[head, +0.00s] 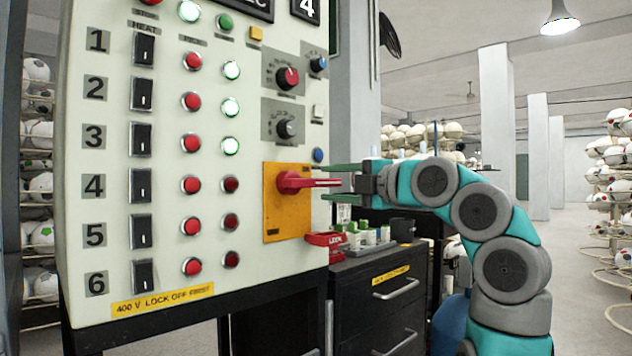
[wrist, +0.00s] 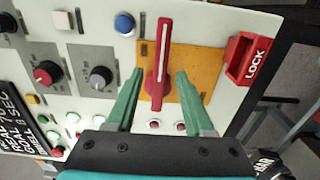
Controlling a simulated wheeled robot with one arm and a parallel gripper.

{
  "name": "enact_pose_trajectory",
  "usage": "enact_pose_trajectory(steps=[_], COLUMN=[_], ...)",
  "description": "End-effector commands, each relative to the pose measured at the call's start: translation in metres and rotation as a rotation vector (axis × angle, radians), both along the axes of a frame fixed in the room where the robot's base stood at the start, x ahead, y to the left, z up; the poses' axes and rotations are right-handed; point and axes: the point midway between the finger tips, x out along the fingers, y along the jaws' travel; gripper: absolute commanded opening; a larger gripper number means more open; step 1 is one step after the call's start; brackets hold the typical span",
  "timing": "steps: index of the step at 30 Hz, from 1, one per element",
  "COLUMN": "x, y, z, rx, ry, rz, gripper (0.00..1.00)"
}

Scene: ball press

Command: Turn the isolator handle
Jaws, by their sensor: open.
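The red isolator handle (head: 300,182) sits on a yellow-orange plate (head: 287,222) at the right side of the pale control panel. In the head view its lever points right, towards my gripper (head: 328,182). In the wrist view the handle (wrist: 163,50) stands nearly upright, with a pale line along it and its wider hub low. My gripper (wrist: 160,75) is open, with one green finger on each side of the handle. Gaps show between the fingers and the handle in the wrist view. In the head view the handle's outer end lies between the fingers.
A red LOCK piece (wrist: 247,60) is just right of the plate; it also shows below the handle in the head view (head: 322,239). A blue button (wrist: 124,24) and dark knobs (wrist: 101,77) are close on the left. A black drawer cabinet (head: 385,300) stands below my arm.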

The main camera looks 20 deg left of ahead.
Motion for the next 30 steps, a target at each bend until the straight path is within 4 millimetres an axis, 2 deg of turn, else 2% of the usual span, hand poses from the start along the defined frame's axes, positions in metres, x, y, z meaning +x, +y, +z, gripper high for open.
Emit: enact_pose_trajectory(steps=[3,9,20,30], x=[0.007,0.015,0.019,0.019], y=[0.019,0.039,0.045,0.045], z=[0.0,0.001,0.0,-0.001], rx=[-0.002,-0.001,-0.001,-0.002], ry=[0.006,0.003,0.003,0.003], rz=[0.004,0.003,0.0,0.001], gripper=[0.53,0.53,0.53,0.17])
